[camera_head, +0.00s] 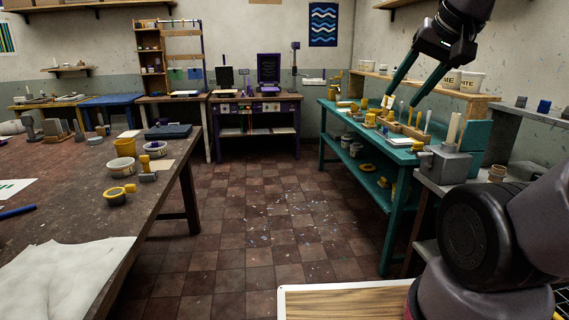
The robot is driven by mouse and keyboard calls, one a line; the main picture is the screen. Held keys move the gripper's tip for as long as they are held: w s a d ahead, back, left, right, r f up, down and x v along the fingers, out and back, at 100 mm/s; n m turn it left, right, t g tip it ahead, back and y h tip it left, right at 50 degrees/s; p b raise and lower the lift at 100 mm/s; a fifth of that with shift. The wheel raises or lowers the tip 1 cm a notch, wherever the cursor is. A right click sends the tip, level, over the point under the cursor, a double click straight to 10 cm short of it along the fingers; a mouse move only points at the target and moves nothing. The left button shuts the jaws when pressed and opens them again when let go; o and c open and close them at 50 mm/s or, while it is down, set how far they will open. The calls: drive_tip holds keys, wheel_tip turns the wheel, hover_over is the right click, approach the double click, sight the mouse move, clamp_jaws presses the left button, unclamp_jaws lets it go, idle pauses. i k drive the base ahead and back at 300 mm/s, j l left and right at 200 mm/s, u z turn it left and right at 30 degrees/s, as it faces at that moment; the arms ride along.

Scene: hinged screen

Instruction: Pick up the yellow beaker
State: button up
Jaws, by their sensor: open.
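My gripper (400,101) hangs at the upper right on my arm. Its two long teal fingers are apart, point down and left, and have nothing between them. In the picture the fingertips lie over the back of the teal bench (395,153); their true height above it is hard to judge. Several small yellow things stand on that bench, among them a yellow piece (370,118) near its front edge. A yellow cup-shaped vessel (125,147) stands upright on the dark table at left, far from my gripper. I cannot tell for certain which yellow thing is the beaker.
A grey bench with a grey metal block (445,163) is at right. The tiled floor (255,235) between is clear apart from scattered flecks.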

sight(365, 101)
drive_tip(key=i+u, duration=0.15)
drive_tip(key=i, duration=3.9)
drive_tip(key=i+j+z, duration=0.15)
drive_tip(key=i+z, duration=0.25)
drive_tip(key=i, duration=0.15)
drive_tip(key=i+j+z, duration=0.3)
drive_tip(key=i+z, duration=0.15)
drive_tip(key=i+j+z, duration=0.7)
drive_tip(key=i, duration=0.3)
drive_tip(key=i+j+z, duration=0.3)
drive_tip(key=i+j, duration=0.25)
